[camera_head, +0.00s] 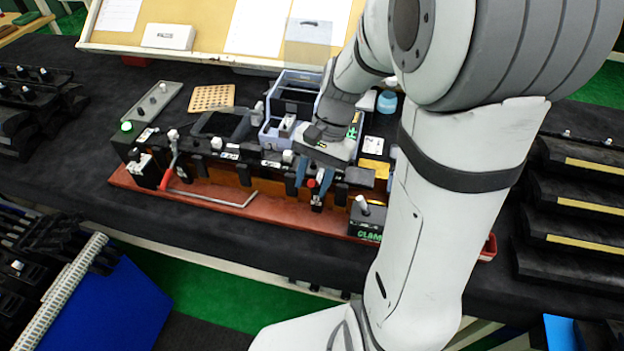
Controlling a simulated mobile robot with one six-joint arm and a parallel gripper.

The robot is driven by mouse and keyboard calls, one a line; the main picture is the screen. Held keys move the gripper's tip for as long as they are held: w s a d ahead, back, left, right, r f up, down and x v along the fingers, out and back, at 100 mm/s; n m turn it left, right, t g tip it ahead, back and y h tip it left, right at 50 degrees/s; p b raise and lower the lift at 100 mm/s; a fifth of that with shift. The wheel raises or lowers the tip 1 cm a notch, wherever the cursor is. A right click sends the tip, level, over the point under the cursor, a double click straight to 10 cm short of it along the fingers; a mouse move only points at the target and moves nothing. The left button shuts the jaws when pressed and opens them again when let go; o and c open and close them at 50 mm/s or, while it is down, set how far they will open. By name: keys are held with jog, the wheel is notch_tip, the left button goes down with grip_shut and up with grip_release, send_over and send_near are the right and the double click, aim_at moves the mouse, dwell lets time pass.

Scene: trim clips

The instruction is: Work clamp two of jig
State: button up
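The jig is a long reddish-brown base (275,207) on the dark bench, with a row of black blocks and white labels along it. One clamp with a red handle (168,177) stands near its left end, with a bent metal rod lying out to the right along the base. A second clamp with a small red tip (311,184) is right of the middle. My gripper (314,180) points down over this second clamp. Its two blue fingers look apart, one on each side of the red tip, without clear contact. My wrist hides part of the jig behind it.
A black box with green lettering (367,222) stands at the jig's right end. Behind the jig are a light blue bin (290,84), a perforated tan board (212,97) and a grey tray (153,101). Dark racks (580,185) stand at right. My arm covers the right-centre.

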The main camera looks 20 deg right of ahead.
jog(key=shift+s+a+f, duration=0.1)
jog(key=shift+s+f, duration=0.05)
jog(key=shift+f, duration=0.25)
jog(key=shift+c, duration=0.4)
grip_shut()
